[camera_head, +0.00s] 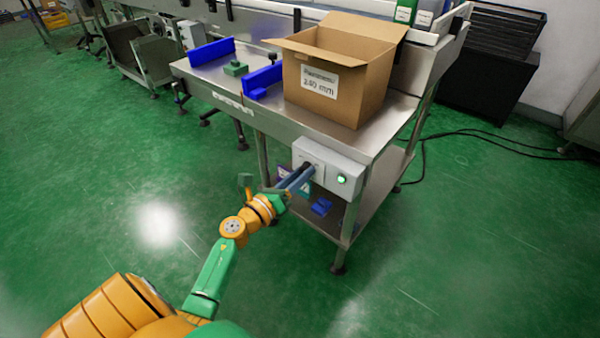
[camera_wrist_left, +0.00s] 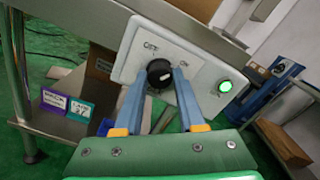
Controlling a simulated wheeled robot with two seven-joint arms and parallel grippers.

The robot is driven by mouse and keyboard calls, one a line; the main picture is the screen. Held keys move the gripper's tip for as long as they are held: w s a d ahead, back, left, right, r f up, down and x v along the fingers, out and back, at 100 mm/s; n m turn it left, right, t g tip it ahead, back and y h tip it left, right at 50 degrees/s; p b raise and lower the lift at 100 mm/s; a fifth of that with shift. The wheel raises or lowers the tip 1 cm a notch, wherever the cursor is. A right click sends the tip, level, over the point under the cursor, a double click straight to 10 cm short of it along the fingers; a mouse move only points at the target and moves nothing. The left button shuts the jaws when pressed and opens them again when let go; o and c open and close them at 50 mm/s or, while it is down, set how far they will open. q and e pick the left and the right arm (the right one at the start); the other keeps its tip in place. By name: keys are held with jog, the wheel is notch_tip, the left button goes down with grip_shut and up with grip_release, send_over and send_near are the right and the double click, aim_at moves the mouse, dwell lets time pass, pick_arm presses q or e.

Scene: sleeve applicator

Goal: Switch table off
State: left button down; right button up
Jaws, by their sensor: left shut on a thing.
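The steel table (camera_head: 235,97) carries a white control box (camera_head: 345,169) on its front side. In the left wrist view the box (camera_wrist_left: 198,68) has a black rotary knob (camera_wrist_left: 158,72) between "OFF" and "ON" markings. A round green light (camera_wrist_left: 225,86) on the box is lit; it also shows in the head view (camera_head: 342,179). My left gripper (camera_head: 308,170) reaches the box, and in the left wrist view its blue fingers (camera_wrist_left: 166,80) are shut on the knob from both sides. The knob's exact pointing is partly hidden by the fingers. My right gripper is out of view.
An open cardboard box (camera_head: 350,90) stands on the table above the control box. Blue guides (camera_head: 211,52) are at the table's left. A lower shelf (camera_head: 385,183) lies beneath. Black cables run on the floor to the right. The green floor in front is clear.

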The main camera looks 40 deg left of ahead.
pick_arm(q)
jog(key=n+p, duration=0.4)
jog(key=n, duration=1.1)
jog(key=shift+p, duration=0.3)
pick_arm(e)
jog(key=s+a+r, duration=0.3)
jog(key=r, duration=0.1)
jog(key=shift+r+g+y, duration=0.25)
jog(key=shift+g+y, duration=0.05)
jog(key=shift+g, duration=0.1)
pick_arm(q)
jog(key=shift+n, duration=0.4)
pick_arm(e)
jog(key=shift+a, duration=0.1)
pick_arm(q)
jog(key=c, duration=0.5)
grip_release()
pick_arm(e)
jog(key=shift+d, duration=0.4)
